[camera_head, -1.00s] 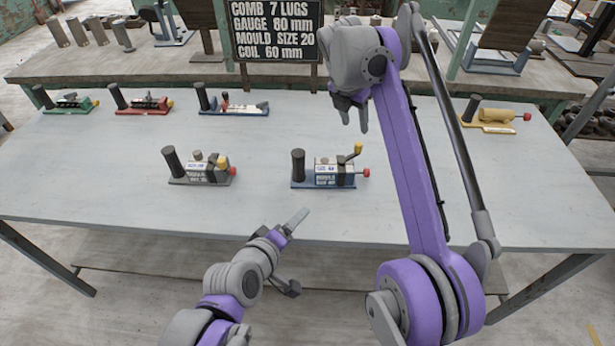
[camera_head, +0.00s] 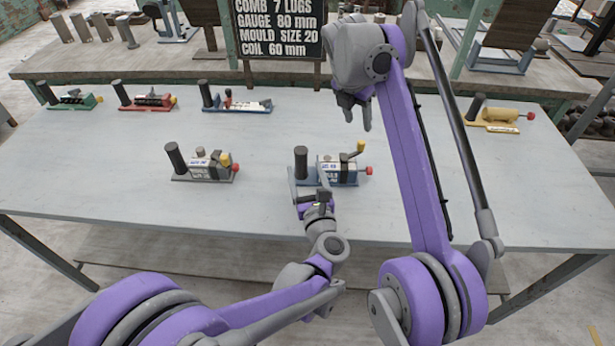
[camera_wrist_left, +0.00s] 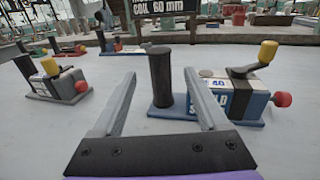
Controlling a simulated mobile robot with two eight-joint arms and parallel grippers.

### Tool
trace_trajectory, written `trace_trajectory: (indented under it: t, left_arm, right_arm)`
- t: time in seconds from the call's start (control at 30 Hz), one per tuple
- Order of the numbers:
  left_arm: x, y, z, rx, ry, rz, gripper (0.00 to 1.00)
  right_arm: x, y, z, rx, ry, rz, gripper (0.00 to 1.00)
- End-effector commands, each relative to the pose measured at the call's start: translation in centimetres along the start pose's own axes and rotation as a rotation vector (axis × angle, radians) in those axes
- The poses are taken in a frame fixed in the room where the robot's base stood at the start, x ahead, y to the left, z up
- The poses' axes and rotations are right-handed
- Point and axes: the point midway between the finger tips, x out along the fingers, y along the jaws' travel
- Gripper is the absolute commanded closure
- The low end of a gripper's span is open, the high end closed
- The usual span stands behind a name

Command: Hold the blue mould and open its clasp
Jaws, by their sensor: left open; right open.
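The blue mould (camera_head: 340,172) stands on the front middle of the table, with a dark upright handle (camera_head: 301,164) at its left end, a yellow-tipped lever (camera_head: 359,148) on top and a red knob (camera_head: 369,170) at its right end. The left wrist view also shows the mould (camera_wrist_left: 236,102). My left gripper (camera_head: 308,178) is open, with its fingers on either side of the handle (camera_wrist_left: 161,80); I cannot tell whether they touch it. My right gripper (camera_head: 353,112) is open and empty, above the table behind the mould.
A grey mould (camera_head: 205,166) with a yellow-tipped lever stands to the left. Green (camera_head: 72,99), red (camera_head: 148,101) and another blue-based mould (camera_head: 236,104) are at the back left; a yellow one (camera_head: 494,117) is at the back right. A sign (camera_head: 280,28) stands behind.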

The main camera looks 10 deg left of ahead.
Motion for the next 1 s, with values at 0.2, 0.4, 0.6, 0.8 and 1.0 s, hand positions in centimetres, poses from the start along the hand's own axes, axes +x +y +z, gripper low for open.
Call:
trace_trajectory:
  t: [0.2, 0.4, 0.6, 0.8, 1.0]
  left_arm:
    - [4.1, 0.1, 0.0, 0.004, 0.0, 0.002, 0.24]
    - [7.3, 0.0, 0.0, 0.005, -0.001, 0.0, 0.24]
    - [8.8, 0.0, 0.1, 0.005, -0.001, -0.002, 0.24]
    - [9.1, 0.0, 0.1, 0.005, -0.001, -0.002, 0.24]
    - [9.1, 0.0, 0.1, 0.005, -0.001, -0.002, 0.38]
  right_arm:
    - [0.0, 0.0, 0.0, 0.0, 0.0, 0.0, 0.5]
    - [0.0, 0.0, 0.0, 0.0, 0.0, 0.0, 0.5]
    - [0.0, 0.0, 0.0, 0.0, 0.0, 0.0, 0.5]
    - [0.0, 0.0, 0.0, 0.0, 0.0, 0.0, 0.5]
    - [0.0, 0.0, 0.0, 0.0, 0.0, 0.0, 0.5]
